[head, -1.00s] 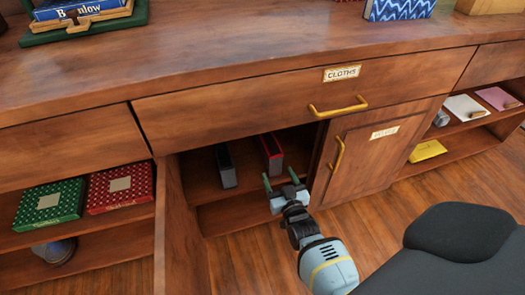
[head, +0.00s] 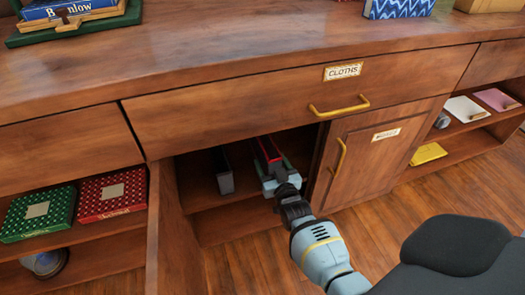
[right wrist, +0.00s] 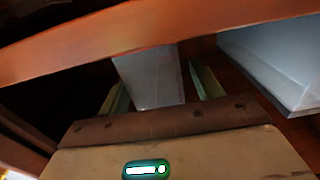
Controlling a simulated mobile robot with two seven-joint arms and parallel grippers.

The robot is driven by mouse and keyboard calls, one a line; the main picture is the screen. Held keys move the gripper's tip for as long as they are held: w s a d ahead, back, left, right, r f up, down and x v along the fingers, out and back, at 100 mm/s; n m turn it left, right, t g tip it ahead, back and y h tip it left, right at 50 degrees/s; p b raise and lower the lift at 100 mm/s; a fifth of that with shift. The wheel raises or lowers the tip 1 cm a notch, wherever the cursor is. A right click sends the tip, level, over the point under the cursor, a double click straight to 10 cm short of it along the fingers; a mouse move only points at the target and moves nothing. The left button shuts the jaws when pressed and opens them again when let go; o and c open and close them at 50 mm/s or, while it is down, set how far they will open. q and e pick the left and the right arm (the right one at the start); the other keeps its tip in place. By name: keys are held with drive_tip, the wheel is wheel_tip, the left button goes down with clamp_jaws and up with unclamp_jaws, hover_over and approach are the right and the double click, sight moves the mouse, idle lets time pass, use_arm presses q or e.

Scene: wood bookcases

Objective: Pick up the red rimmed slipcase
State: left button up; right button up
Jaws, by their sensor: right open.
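The red rimmed slipcase (head: 268,148) stands upright inside the open compartment under the long drawer, partly hidden behind my gripper. My right gripper (head: 273,164) has reached into the compartment, with its green fingers apart at the near end of the slipcase. In the right wrist view, a pale grey box face (right wrist: 150,78), which appears to be the slipcase, lies between the two fingers (right wrist: 161,92). I see no clear contact with either finger. My left gripper is not in view.
A dark rimmed slipcase (head: 223,170) stands just left of the red one. The open cabinet door (head: 172,235) stands at the left and a closed door (head: 368,165) at the right. The drawer (head: 300,100) overhangs the compartment.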

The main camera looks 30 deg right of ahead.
sight(271, 138)
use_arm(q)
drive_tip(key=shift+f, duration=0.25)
use_arm(e)
drive_tip(key=shift+w+d, duration=0.15)
drive_tip(key=shift+w, duration=0.3)
drive_tip(key=c, duration=1.1)
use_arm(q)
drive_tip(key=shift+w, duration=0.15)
use_arm(e)
drive_tip(key=shift+c, duration=0.2)
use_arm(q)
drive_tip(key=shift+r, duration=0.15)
use_arm(e)
drive_tip(key=shift+r, duration=0.15)
